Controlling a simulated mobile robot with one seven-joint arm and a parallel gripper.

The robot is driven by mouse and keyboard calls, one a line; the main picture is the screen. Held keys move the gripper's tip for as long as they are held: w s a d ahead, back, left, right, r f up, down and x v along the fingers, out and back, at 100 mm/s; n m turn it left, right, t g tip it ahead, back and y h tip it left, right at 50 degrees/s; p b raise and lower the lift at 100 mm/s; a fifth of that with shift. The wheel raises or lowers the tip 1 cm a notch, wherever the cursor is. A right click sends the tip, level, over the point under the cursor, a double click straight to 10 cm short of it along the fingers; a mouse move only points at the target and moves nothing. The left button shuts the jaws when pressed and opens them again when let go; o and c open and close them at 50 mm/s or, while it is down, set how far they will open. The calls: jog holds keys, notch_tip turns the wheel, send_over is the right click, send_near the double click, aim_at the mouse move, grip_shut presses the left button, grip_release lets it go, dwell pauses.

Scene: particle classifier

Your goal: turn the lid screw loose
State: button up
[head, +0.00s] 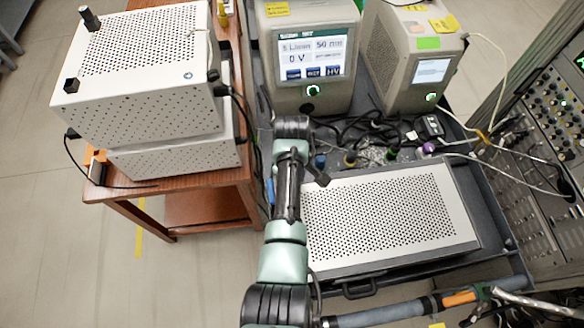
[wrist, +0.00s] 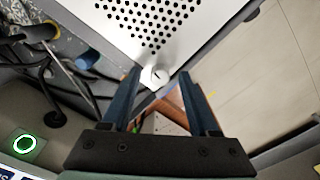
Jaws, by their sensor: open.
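The lid screw (wrist: 154,77) is a small whitish round head with a slot, at the corner of a white perforated lid (wrist: 190,25) in the wrist view. My gripper (wrist: 159,73) is open, its two dark blue fingers spread. In the picture the screw lies between the fingertips, nearer the left one. I see no clear contact, and the height gap cannot be told. In the head view the perforated lid (head: 390,215) lies flat on a cart, and my arm covers its left edge. The screw and fingertips cannot be made out there.
Two instruments with lit screens (head: 310,55) (head: 420,65) stand behind the lid, with loose cables (head: 360,130) and coloured caps between. A wooden table (head: 175,185) with stacked white perforated boxes (head: 140,70) stands left. A rack with knobs (head: 555,120) stands right. Open floor (head: 60,240) lies front left.

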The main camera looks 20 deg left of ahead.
notch_tip(320, 180, up, 13)
jog(key=b, duration=0.1)
jog(key=shift+b, duration=0.4)
dwell(0.4)
jog(key=w+d+r+m+t+y+b, duration=0.1)
jog(key=w+r+m+t, duration=0.1)
jog(key=w+r+t, duration=0.45)
jog(key=w+d+r+m+t+y+b, duration=0.1)
jog(key=w+d+r+m+t, duration=0.15)
jog(key=r, duration=0.75)
jog(key=w+d+r+m+t+y+b, duration=0.15)
jog(key=w+r+t, duration=0.3)
jog(key=r, duration=0.45)
notch_tip(320, 180, up, 11)
jog(key=s+d+m+t, duration=0.2)
jog(key=d+m+t, duration=0.1)
jog(key=t, duration=0.2)
jog(key=s+d+r+m+t+h, duration=0.1)
jog(key=s+d+r+m+t, duration=0.1)
jog(key=s+r, duration=0.6)
jog(key=s+d+r+m+t+h, duration=0.2)
jog(key=s+d+r+t, duration=0.3)
jog(key=r, duration=0.5)
jog(key=s+m+t+b, duration=0.1)
jog(key=s+t, duration=0.1)
jog(key=s, duration=0.1)
jog(key=shift+s, duration=0.3)
jog(key=shift+h, duration=0.25)
